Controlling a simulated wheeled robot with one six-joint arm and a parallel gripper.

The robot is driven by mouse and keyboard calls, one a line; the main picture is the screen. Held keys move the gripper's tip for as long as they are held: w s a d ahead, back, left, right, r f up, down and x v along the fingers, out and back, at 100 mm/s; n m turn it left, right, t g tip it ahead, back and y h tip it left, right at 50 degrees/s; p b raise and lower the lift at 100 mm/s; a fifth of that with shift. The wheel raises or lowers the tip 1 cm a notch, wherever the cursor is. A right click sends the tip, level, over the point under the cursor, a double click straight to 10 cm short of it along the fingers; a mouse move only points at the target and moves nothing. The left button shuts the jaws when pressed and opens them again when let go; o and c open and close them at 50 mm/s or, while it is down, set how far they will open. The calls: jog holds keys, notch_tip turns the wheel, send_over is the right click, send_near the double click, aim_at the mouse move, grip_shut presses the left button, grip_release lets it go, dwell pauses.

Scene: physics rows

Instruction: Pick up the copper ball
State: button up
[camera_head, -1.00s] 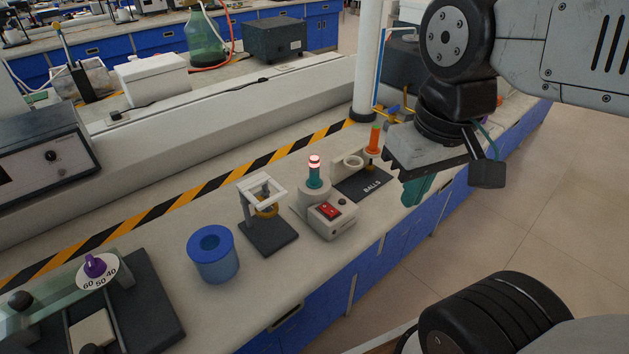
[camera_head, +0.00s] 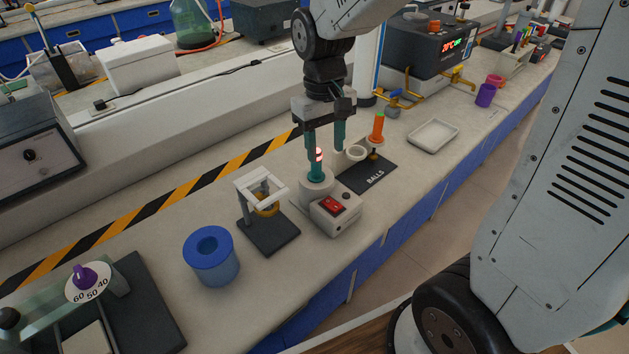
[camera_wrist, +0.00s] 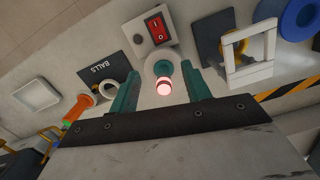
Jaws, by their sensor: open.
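In the wrist view, the glowing top (camera_wrist: 164,88) shows between the fingers (camera_wrist: 160,70); contact is not visible.
A red-switch box (camera_head: 335,212) adjoins the holder. A white frame with a brass ring (camera_head: 262,205) and a blue cup (camera_head: 211,258) stand to the left. An empty white ring holder (camera_head: 356,153) is close to my gripper. A white tray (camera_head: 433,135) lies to the right.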

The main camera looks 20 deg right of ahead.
jog(key=shift+t, duration=0.5)
jog(key=w, duration=0.4)
jog(key=shift+a, duration=0.35)
jog(key=f, duration=0.7)
jog(key=shift+s+d+f, duration=0.2)
jog(key=shift+d, duration=0.05)
jog(key=c, duration=1)
jog(key=shift+r, duration=0.1)
jog(key=shift+c, duration=0.2)
notch_tip(320, 180, up, 12)
jog(key=shift+f, duration=0.1)
